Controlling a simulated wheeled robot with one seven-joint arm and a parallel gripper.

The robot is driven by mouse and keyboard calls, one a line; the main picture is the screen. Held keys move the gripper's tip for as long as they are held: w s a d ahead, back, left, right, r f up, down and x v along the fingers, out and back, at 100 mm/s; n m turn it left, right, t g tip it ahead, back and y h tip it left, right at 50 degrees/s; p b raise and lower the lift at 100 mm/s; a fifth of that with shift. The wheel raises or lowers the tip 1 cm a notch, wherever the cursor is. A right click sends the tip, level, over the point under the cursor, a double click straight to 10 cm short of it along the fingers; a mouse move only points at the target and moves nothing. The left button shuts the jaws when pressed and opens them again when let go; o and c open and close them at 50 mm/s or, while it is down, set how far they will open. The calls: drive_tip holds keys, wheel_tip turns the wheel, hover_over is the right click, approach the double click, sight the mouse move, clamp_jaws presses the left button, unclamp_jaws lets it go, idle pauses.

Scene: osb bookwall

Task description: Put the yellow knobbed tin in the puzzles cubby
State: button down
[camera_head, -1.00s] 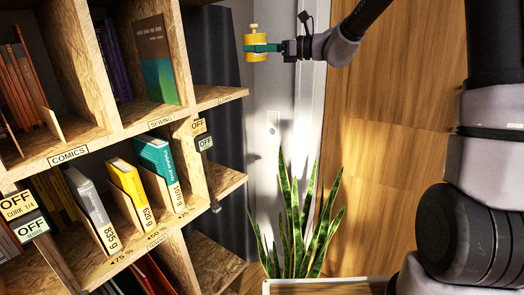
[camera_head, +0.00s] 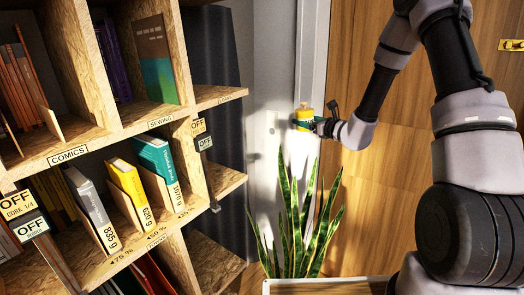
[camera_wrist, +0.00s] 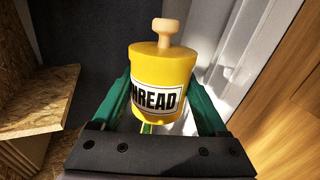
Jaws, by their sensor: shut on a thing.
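The yellow knobbed tin (camera_head: 304,115) is held in my gripper (camera_head: 318,124) in front of the white door frame, above the plant. In the wrist view the tin (camera_wrist: 160,80) is upright, with a pale wooden knob on top and a label of which "HREAD" shows. The green fingers of my gripper (camera_wrist: 163,112) are shut on its sides. The wooden bookwall (camera_head: 90,135) stands to the left, apart from the tin. Labels for comics and sewing can be read; I cannot make out a puzzles label.
A spiky plant (camera_head: 302,225) stands below my gripper. Books (camera_head: 127,190) fill several cubbies. The narrow right-hand shelf (camera_head: 222,178) looks bare. Hanging OFF tags (camera_head: 18,204) are fixed on the uprights. A wood-panelled wall (camera_head: 345,205) is at the right.

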drive_tip(key=s+d+f+m+t+h, duration=0.1)
drive_tip(key=s+d+f+m+h, duration=0.15)
drive_tip(key=d+f+h, duration=0.45)
drive_tip(key=s+d+f+m+t+h, duration=0.15)
drive_tip(key=d+f+m, duration=0.3)
drive_tip(key=f, duration=0.55)
drive_tip(key=shift+n+h, duration=0.3)
drive_tip(key=shift+h, duration=0.25)
drive_tip(key=s, duration=0.1)
drive_tip(key=s+r, duration=0.1)
drive_tip(key=s, duration=0.1)
drive_tip(key=s+d+r, duration=0.1)
drive_tip(key=s, duration=0.1)
drive_tip(key=shift+s, duration=0.2)
